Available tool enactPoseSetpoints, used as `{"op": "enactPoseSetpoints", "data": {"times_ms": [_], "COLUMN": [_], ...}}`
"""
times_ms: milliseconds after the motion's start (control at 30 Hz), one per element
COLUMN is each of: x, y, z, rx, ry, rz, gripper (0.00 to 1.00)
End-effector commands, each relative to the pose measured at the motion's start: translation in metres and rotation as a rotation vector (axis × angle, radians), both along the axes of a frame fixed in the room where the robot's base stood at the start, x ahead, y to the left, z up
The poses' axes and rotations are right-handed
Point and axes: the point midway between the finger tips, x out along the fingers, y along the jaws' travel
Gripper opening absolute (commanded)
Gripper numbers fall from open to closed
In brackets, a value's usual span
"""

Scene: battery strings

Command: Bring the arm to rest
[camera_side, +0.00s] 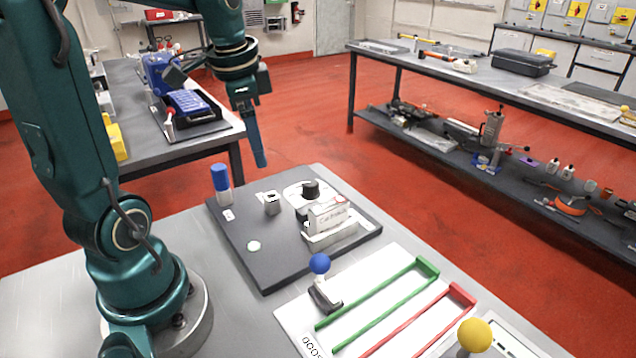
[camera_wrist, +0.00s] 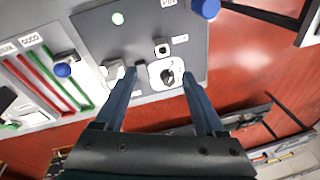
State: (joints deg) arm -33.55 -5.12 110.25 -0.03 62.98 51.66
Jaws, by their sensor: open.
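My gripper (camera_wrist: 158,85) is open and empty in the wrist view, its two fingers spread above the dark board. In the side view my gripper (camera_side: 258,160) hangs in the air over the far edge of the grey table, apart from everything on it. The dark board (camera_side: 262,262) carries a blue-topped cylinder (camera_side: 221,178), a small metal block (camera_side: 271,203), a black knob (camera_side: 310,188) on a white plate, and a pale labelled block (camera_side: 327,217). The knob (camera_wrist: 167,76) shows between the fingers in the wrist view.
A white panel (camera_side: 385,272) with green and red strips lies nearer the front. A blue-ball lever (camera_side: 319,264) and a yellow ball (camera_side: 474,335) stand up there. Other benches (camera_side: 480,75) stand apart across the red floor. The air around my gripper is clear.

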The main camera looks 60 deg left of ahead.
Motion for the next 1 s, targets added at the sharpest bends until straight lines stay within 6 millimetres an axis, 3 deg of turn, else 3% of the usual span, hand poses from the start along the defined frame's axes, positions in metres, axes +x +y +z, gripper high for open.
{"op": "enactPoseSetpoints", "data": {"times_ms": [33, 200, 400, 533, 700, 1000], "x": [-0.001, -0.019, -0.05, -0.064, -0.065, -0.064], "y": [-0.023, -0.085, -0.131, -0.141, -0.14, -0.139], "z": [0.007, 0.016, 0.009, -0.003, -0.01, -0.009], "rx": [0.014, 0.001, -0.09, -0.161, -0.206, -0.215], "ry": [-0.041, -0.17, -0.297, -0.331, -0.329, -0.333], "rz": [-0.039, -0.076, -0.019, 0.102, 0.246, 0.274], "gripper": [0.72, 0.72, 0.72, 0.72, 0.72, 0.72]}}
